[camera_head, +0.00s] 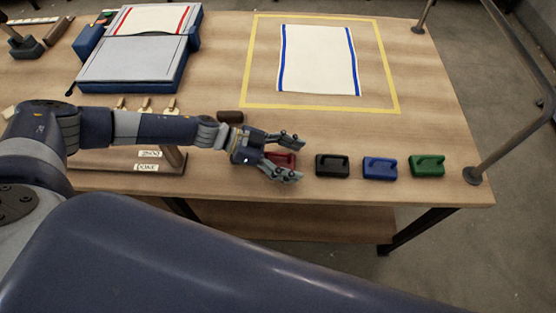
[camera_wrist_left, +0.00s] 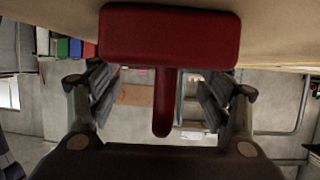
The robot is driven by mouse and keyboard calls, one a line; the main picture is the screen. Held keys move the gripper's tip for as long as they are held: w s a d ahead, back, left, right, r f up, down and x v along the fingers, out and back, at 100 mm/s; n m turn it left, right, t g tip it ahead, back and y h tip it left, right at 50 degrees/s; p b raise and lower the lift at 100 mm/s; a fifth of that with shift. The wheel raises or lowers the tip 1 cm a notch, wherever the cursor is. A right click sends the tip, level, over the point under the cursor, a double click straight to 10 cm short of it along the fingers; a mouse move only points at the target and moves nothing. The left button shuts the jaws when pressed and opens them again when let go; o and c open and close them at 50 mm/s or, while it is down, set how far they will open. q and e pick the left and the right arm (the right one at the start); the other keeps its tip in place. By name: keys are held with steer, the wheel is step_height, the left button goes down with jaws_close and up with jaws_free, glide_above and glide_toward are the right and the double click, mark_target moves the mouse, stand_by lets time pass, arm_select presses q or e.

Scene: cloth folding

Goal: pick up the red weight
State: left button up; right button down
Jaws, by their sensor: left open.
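The red weight (camera_head: 281,158) is at the left end of a row of weights near the table's front edge, partly hidden by my left gripper in the head view. My left gripper (camera_head: 297,158) reaches in from the left, its two fingers spread on the far and near sides of the red weight. In the left wrist view the red weight (camera_wrist_left: 170,35) is large and close, and its handle sticks out between the open fingers (camera_wrist_left: 160,95). I see a gap on each side of the handle. My right gripper is not in view.
Black (camera_head: 332,165), blue (camera_head: 380,168) and green (camera_head: 427,166) weights stand to the right. A white cloth with blue stripes (camera_head: 318,60) lies inside a yellow outline. A folding board (camera_head: 135,65) is at the back left. A metal rail (camera_head: 515,130) rises at the right.

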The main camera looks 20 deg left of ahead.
arm_select(q)
steer(key=c, duration=1.6)
steer(key=shift+w+r, duration=0.1)
steer(key=shift+r, duration=0.05)
jaws_close()
steer(key=shift+r, duration=0.1)
